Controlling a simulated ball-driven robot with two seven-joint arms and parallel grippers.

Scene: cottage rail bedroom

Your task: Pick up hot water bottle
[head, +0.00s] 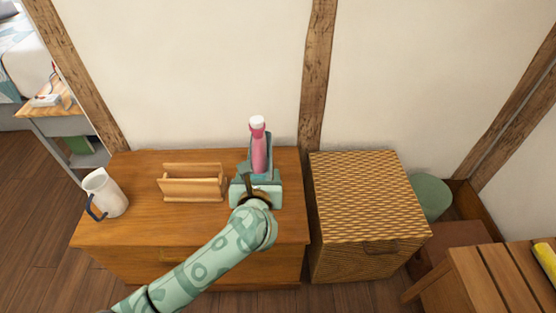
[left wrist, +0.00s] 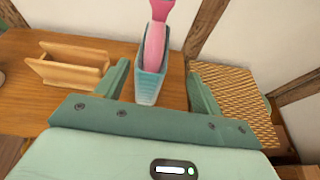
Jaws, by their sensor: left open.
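The hot water bottle (head: 259,153) looks pink with a white cap and stands upright near the back of the wooden chest. In the left wrist view the pink bottle (left wrist: 154,45) rises out of a narrow teal holder (left wrist: 149,88). My left gripper (head: 257,182) is over the chest in front of the bottle, its fingers pointing toward it. In the left wrist view the open fingers (left wrist: 158,72) stand on either side of the holder, with gaps visible. The gripper hides the bottle's lower part in the head view. My right gripper is not in view.
A wooden rack (head: 193,187) stands left of the gripper on the chest (head: 140,222). A white jug (head: 107,192) with a dark handle is at the chest's left end. A woven cabinet (head: 365,200) stands to the right. The wall is close behind.

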